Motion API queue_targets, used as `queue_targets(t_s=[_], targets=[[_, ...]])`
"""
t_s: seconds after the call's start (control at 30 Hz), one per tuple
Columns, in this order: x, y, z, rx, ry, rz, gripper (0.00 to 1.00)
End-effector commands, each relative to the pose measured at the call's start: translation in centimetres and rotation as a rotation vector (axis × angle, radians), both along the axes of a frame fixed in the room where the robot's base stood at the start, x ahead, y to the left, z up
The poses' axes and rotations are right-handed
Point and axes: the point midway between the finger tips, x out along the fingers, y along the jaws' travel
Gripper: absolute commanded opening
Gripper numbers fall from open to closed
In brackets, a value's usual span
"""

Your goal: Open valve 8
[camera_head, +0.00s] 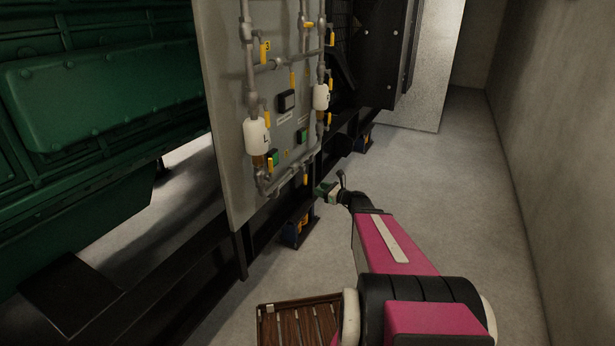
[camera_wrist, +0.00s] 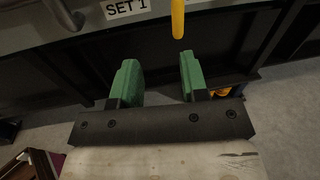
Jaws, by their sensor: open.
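The grey valve panel (camera_head: 225,120) carries pipes and several yellow valve handles. A yellow handle (camera_head: 305,179) hangs at the panel's lower edge, close to my gripper (camera_head: 328,191). In the wrist view a yellow handle (camera_wrist: 178,18) points down, ahead of and above my gripper (camera_wrist: 158,75); it looks like the same one. The green fingers are apart, with nothing between them, and the handle is beyond their tips, nearer the right finger. I cannot read a number 8 on any valve. A tag on an upper yellow handle (camera_head: 265,52) is too small to read surely.
A "SET 1" label (camera_wrist: 127,8) and a grey pipe (camera_wrist: 64,14) are near the handle. White bottles (camera_head: 257,136) stand on the panel pipes. A dark frame rail (camera_head: 170,250) runs below. A wooden slatted pallet (camera_head: 300,322) lies on the floor. Floor to the right (camera_head: 450,190) is clear.

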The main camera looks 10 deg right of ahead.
Motion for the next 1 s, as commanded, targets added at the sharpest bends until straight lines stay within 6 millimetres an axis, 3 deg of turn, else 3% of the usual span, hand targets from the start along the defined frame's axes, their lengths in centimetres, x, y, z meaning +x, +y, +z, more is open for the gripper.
queue_targets(t_s=[0.1,0.23,0.7,1.0], targets=[[0.9,-1.1,0.1,0.072,0.015,-0.036,0.41],[1.5,-0.8,0.2,0.088,0.018,-0.044,0.41],[7.2,4.4,0.2,0.083,0.016,-0.041,0.41],[8.8,6.0,0.2,0.083,0.016,-0.042,0.41]])
